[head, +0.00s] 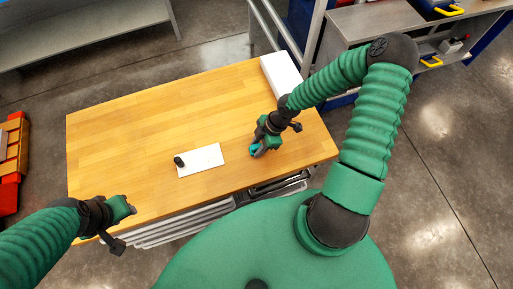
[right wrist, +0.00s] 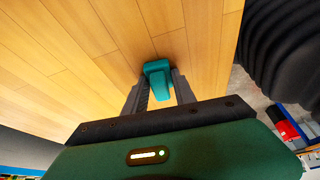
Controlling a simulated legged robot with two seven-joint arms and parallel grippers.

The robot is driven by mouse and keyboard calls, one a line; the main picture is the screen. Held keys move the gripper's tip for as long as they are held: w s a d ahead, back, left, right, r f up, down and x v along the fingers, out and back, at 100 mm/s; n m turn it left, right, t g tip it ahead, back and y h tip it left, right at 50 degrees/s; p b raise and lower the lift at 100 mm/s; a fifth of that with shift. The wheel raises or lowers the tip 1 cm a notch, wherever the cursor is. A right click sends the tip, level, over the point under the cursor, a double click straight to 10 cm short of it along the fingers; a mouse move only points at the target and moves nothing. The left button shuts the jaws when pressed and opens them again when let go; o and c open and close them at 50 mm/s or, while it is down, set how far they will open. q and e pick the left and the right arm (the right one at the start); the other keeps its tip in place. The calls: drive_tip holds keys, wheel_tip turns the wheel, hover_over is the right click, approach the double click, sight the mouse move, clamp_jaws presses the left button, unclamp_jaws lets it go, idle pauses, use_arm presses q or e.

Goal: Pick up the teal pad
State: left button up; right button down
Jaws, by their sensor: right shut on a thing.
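The teal pad (right wrist: 158,80) sits between the two fingers of my right gripper (right wrist: 160,92) in the right wrist view. The fingers are shut on it, one on each side. In the head view the teal pad (head: 256,149) shows as a small patch at the tip of my right gripper (head: 258,150), over the right part of the wooden table. I cannot tell whether the pad touches the tabletop. My left gripper (head: 131,209) is over the table's front left corner, and its fingers are too small to read.
The wooden table (head: 130,130) is mostly clear. A white sheet (head: 205,160) lies near its middle with a small black object (head: 179,162) at its left end. A white block (head: 281,76) stands at the back right corner. Red boxes (head: 10,190) stand left of the table.

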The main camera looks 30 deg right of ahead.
sight(254, 146)
drive_tip(key=shift+r, duration=0.55)
wheel_tip(254, 146, up, 2)
drive_tip(key=shift+r, duration=0.15)
drive_tip(key=s+d+r, duration=0.1)
drive_tip(key=s+d, duration=0.1)
drive_tip(key=s, duration=0.5)
drive_tip(key=s+d, duration=0.2)
drive_tip(key=s, duration=0.6)
drive_tip(key=shift+s+d+r+p, duration=0.2)
drive_tip(key=shift+r+p, duration=0.15)
drive_tip(key=shift+p, duration=0.1)
